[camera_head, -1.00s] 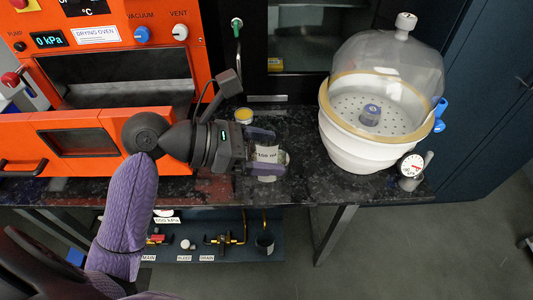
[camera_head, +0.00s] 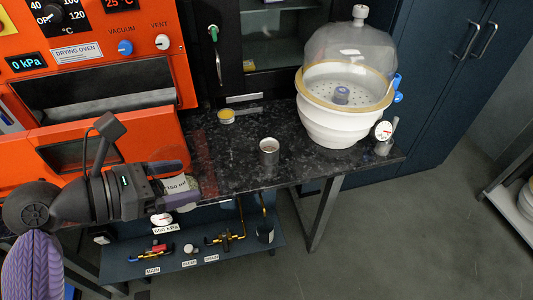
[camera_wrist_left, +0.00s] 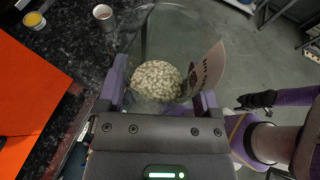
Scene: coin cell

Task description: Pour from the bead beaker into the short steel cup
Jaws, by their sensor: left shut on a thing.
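The short steel cup (camera_head: 269,151) stands upright on the dark speckled bench, right of my left gripper in the head view; it also shows in the left wrist view (camera_wrist_left: 103,14). My left gripper (camera_head: 178,180) is shut on the bead beaker (camera_head: 181,196), a clear vessel with a paper label. In the left wrist view the beaker (camera_wrist_left: 160,45) sits between the purple fingers, with pale beads (camera_wrist_left: 157,79) inside. The beaker is held apart from the cup, near the bench's front edge. How far it is tilted is hard to tell.
A white desiccator with a clear dome (camera_head: 335,118) stands right of the cup. A dish of yellow material (camera_head: 226,116) lies behind the cup. The orange drying oven (camera_head: 60,110) is at the left. The bench around the cup is clear.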

